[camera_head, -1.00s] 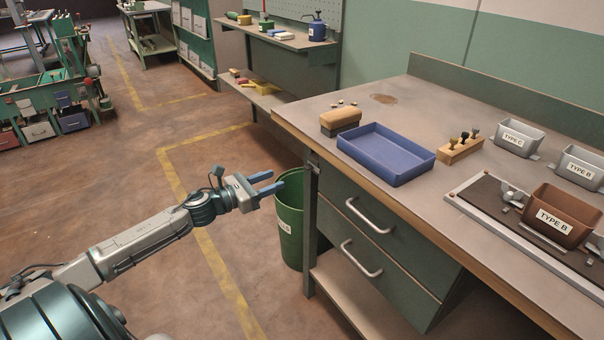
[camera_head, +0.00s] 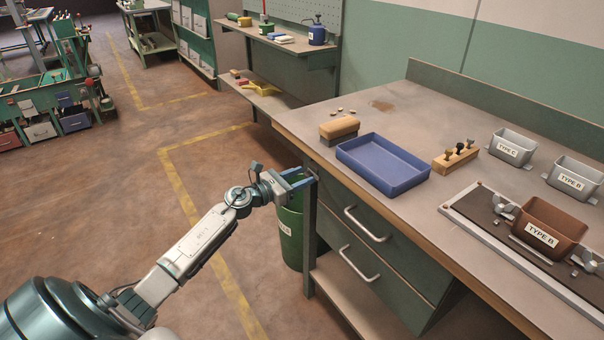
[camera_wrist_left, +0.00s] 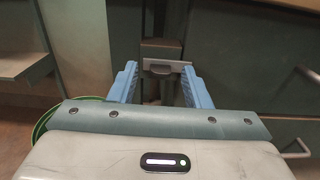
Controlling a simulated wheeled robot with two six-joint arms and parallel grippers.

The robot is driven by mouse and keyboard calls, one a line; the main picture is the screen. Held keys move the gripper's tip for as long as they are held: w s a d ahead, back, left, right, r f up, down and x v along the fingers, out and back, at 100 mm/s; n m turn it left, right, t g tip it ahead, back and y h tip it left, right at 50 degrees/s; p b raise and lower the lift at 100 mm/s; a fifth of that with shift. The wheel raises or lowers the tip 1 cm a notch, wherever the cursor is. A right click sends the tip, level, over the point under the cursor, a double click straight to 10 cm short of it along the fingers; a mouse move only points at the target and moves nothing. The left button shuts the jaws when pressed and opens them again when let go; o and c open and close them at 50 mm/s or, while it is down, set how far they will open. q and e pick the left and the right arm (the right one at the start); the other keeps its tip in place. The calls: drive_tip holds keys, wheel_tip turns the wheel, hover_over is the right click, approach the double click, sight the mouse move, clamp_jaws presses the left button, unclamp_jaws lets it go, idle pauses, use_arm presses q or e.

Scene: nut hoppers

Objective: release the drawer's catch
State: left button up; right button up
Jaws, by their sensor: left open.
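My left gripper (camera_head: 301,180) is open, with its blue fingers close to the front left corner of the workbench, beside the upper drawer (camera_head: 352,212). In the left wrist view the two blue fingers (camera_wrist_left: 160,85) stand apart, with a small metal catch (camera_wrist_left: 162,66) showing between and just beyond them on the bench's corner post. I cannot tell whether the fingers touch it. In the head view the catch is hidden or too small to make out. The drawer front is green with a curved metal handle (camera_head: 367,225) and looks closed. My right gripper is not in view.
A green bin (camera_head: 291,238) stands right below my left gripper. A lower drawer handle (camera_head: 358,263) is under the upper one. On the bench top are a blue tray (camera_head: 384,165), a brush (camera_head: 339,130) and a brown hopper (camera_head: 549,228).

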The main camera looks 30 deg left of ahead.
use_arm(q)
drive_tip(key=shift+w+d, duration=0.15)
drive_tip(key=shift+w, duration=0.25)
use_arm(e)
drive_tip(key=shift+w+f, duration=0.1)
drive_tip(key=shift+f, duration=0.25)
use_arm(q)
drive_tip(key=shift+c, duration=0.2)
clamp_jaws()
